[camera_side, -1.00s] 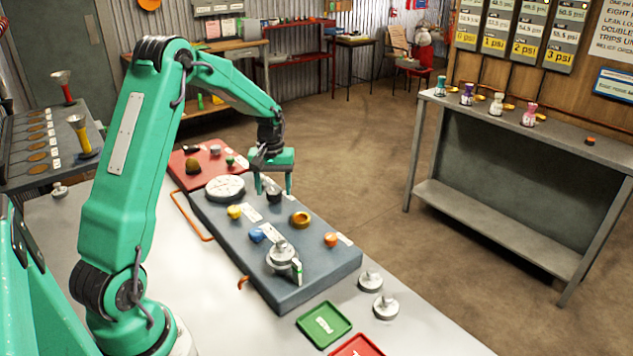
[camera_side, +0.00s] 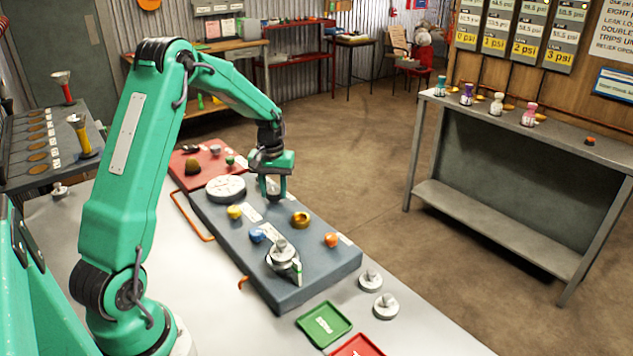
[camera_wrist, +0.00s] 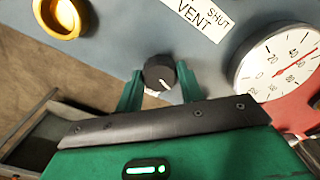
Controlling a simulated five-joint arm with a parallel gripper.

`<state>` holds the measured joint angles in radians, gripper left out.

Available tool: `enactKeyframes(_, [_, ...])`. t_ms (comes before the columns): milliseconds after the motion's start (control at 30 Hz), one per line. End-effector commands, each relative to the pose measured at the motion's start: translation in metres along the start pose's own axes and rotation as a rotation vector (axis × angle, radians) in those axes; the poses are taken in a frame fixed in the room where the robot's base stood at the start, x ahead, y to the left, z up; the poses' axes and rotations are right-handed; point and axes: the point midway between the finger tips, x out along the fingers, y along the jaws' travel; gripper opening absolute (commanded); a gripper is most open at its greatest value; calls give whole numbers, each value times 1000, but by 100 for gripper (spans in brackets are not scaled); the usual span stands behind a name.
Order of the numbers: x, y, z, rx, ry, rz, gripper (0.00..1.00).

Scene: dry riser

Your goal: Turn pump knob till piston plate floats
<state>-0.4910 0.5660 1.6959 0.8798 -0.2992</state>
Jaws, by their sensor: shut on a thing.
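My gripper (camera_wrist: 160,95) is shut on a black knob (camera_wrist: 158,72), one finger on each side of it in the wrist view. In the side view my gripper (camera_side: 272,197) is at the far end of the blue-grey panel (camera_side: 325,268), and the knob is mostly hidden by the fingers. A label reading VENT and SHUT (camera_wrist: 200,15) lies near the knob. A grey disc with a small weight-like top (camera_side: 282,257) sits at the panel's near end, a green-and-white marker beside it. I cannot tell whether it is the piston plate or whether it floats.
A round white gauge (camera_side: 225,188) with a red needle is left of my gripper. A brass ring (camera_side: 300,219), an orange knob (camera_side: 331,240), a blue knob (camera_side: 257,235) and a yellow knob (camera_side: 234,212) stand on the panel. Loose weights (camera_side: 385,306) and a green tray (camera_side: 324,325) lie nearby.

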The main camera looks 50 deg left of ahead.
Motion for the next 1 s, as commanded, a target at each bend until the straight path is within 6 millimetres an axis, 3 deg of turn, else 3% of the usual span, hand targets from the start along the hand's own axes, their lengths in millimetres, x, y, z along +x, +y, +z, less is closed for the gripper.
enactKeyframes(233, [-1, 0, 0, 127, 0, 0, 15])
enactKeyframes(567, [-1, 0, 0, 143, 0, 0, 15])
enactKeyframes(600, [-1, 0, 0, 143, 0, 0, 42])
enactKeyframes(700, [-1, 0, 0, 143, 0, 0, 59])
enactKeyframes(1000, [-1, 0, 0, 142, 0, 0, 59])
